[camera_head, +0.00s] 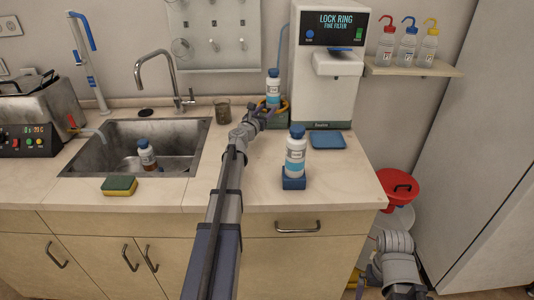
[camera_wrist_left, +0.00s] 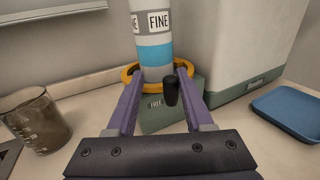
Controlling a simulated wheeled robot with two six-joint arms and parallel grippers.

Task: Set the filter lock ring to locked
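The orange lock ring (camera_head: 285,105) surrounds the foot of a white-and-blue bottle (camera_head: 273,85) at the back of the counter, left of the white machine. In the left wrist view the ring (camera_wrist_left: 129,76) sits on a green base (camera_wrist_left: 155,121), and the bottle (camera_wrist_left: 155,50) is labelled FINE. A black knob (camera_wrist_left: 171,91) stands up at the ring's front. My left gripper (camera_head: 264,114) is at the ring. Its fingers (camera_wrist_left: 160,92) are apart, with the knob between them, nearer the right finger. Contact cannot be told. My right arm shows at the lower right; its fingertips are not clear.
The white machine (camera_head: 327,90), labelled LOCK RING FINE FILTER, stands right of the ring. A blue tray (camera_head: 328,141) lies before it. A glass beaker (camera_head: 222,111) stands left of the ring. Another bottle (camera_head: 295,160) stands on a blue base (camera_head: 293,184) nearer the front edge.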

